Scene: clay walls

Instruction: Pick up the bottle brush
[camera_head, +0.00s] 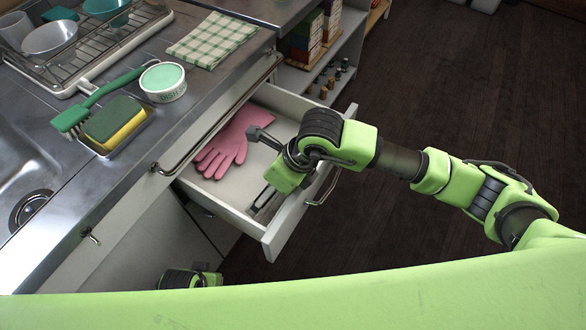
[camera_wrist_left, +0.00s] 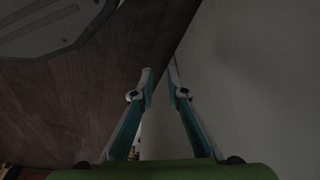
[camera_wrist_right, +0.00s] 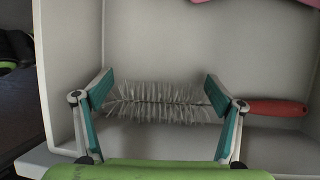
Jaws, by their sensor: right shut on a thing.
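The bottle brush (camera_wrist_right: 160,102) lies across the drawer in the right wrist view, with white bristles and a red handle (camera_wrist_right: 278,107) pointing right. My right gripper (camera_wrist_right: 158,82) is down in the open drawer, its fingers far apart at either end of the bristle head and shut on it. In the head view the right gripper (camera_head: 264,204) reaches into the front part of the drawer, and I cannot make out the brush there. My left gripper (camera_wrist_left: 160,72) is empty, its fingertips a small gap apart, low beside a pale surface.
The open drawer (camera_head: 285,230) also holds a pink rubber glove (camera_head: 228,143). On the counter are a green dish brush (camera_head: 100,98), a sponge (camera_head: 115,120), a round tub (camera_head: 163,82), a checked cloth (camera_head: 212,40) and a dish rack (camera_head: 85,62). The floor at right is clear.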

